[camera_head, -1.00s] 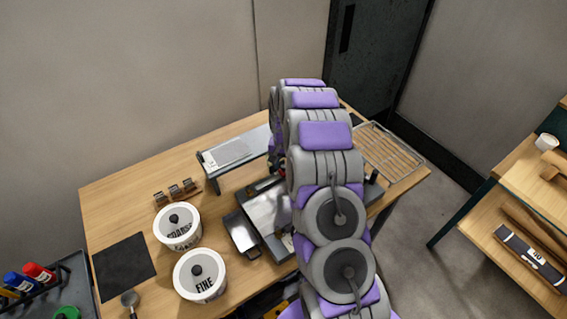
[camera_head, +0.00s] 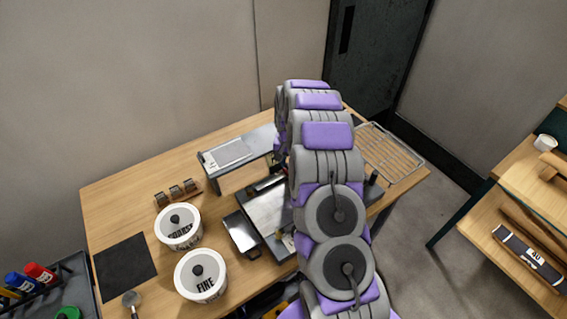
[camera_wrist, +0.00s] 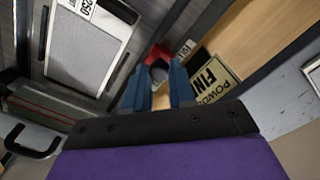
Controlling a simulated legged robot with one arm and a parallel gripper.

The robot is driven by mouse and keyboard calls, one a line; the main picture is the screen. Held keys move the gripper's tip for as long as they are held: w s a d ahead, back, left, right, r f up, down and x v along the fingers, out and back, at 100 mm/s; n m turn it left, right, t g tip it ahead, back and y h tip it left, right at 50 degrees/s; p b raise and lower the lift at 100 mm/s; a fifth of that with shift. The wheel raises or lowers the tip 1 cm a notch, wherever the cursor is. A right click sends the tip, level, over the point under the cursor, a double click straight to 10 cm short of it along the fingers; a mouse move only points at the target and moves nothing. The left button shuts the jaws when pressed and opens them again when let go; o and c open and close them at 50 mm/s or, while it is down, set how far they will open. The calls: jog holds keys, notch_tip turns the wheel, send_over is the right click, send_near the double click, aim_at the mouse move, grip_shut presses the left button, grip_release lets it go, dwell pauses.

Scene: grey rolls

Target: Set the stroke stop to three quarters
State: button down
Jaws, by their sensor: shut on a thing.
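In the wrist view my gripper (camera_wrist: 159,86) shows two blue-grey fingers shut on a small red stop with a dark round knob (camera_wrist: 158,66). The stop sits beside a dark rail. A small white label (camera_wrist: 187,48) lies just right of it, too small to read surely. In the head view my arm hides the gripper and the stop. The dark machine with a pale bed (camera_head: 268,213) shows left of my arm. I cannot read the stop's setting.
A raised grey shelf with a pale sheet (camera_head: 235,153) stands behind the machine. A "POWDER FINE" sign (camera_wrist: 212,79) is close right of the fingers. White COARSE (camera_head: 178,228) and FINE (camera_head: 201,276) tubs stand left. A wire rack (camera_head: 390,150) lies at right.

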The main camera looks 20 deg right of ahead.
jog(key=shift+w+d, duration=0.2)
jog(key=shift+d, duration=0.95)
jog(key=c, duration=0.9)
grip_release()
jog(key=shift+c, duration=0.2)
notch_tip(320, 180, up, 17)
jog(key=p, duration=0.2)
jog(key=shift+r, duration=0.15)
